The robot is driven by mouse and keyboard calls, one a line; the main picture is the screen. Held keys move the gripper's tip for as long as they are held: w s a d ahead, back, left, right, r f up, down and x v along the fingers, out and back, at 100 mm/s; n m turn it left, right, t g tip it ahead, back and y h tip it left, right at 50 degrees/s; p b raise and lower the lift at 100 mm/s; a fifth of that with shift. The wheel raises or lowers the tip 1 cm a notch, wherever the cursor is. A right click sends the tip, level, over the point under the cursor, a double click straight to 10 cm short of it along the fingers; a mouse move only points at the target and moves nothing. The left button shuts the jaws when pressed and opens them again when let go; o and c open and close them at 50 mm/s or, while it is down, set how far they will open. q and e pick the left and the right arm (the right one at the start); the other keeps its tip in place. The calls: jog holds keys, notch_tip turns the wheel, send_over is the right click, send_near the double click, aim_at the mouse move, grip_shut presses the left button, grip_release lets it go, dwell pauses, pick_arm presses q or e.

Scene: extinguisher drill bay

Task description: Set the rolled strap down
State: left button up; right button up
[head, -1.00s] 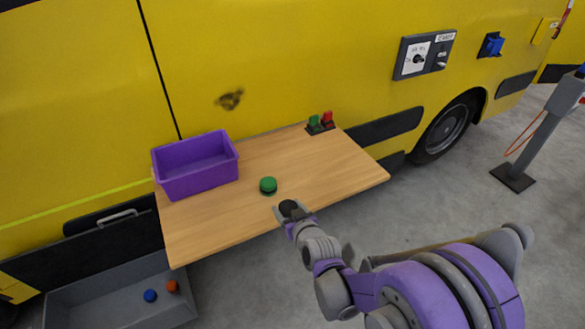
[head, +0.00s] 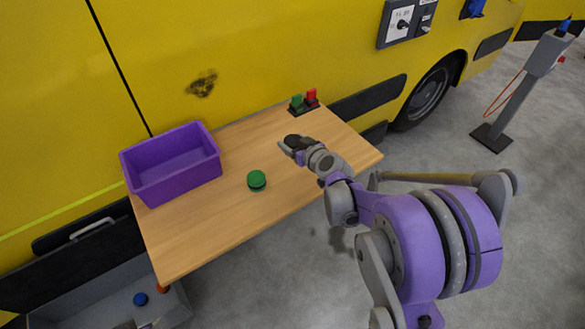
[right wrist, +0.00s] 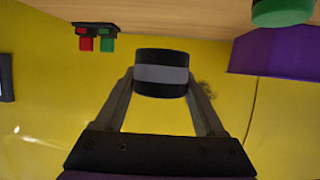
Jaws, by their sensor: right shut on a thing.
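The rolled strap (right wrist: 162,73) is a short black roll with a grey band, held between the two fingers of my right gripper (right wrist: 160,85) in the right wrist view. In the head view the dark roll (head: 296,141) shows at the tip of my right gripper (head: 288,147), over the right part of the wooden table (head: 240,217). The right wrist picture is upside down, with the table top (right wrist: 185,17) along its upper edge. I cannot tell how high the strap is above the wood. My left gripper is not in view.
A green round thing (head: 256,180) stands mid-table. A purple bin (head: 172,185) is at the left. A holder with green and red pieces (head: 304,103) stands at the back edge. Bare wood lies around the strap. The yellow vehicle side (head: 250,50) rises behind.

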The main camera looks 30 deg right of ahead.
aim_at(293, 170)
notch_tip(293, 170, down, 9)
jog(key=shift+w+f+b, duration=0.1)
jog(key=shift+b, duration=0.5)
jog(key=shift+f, duration=0.1)
jog(key=o, duration=1.1)
jog(key=shift+f, duration=0.1)
jog(key=o, duration=0.5)
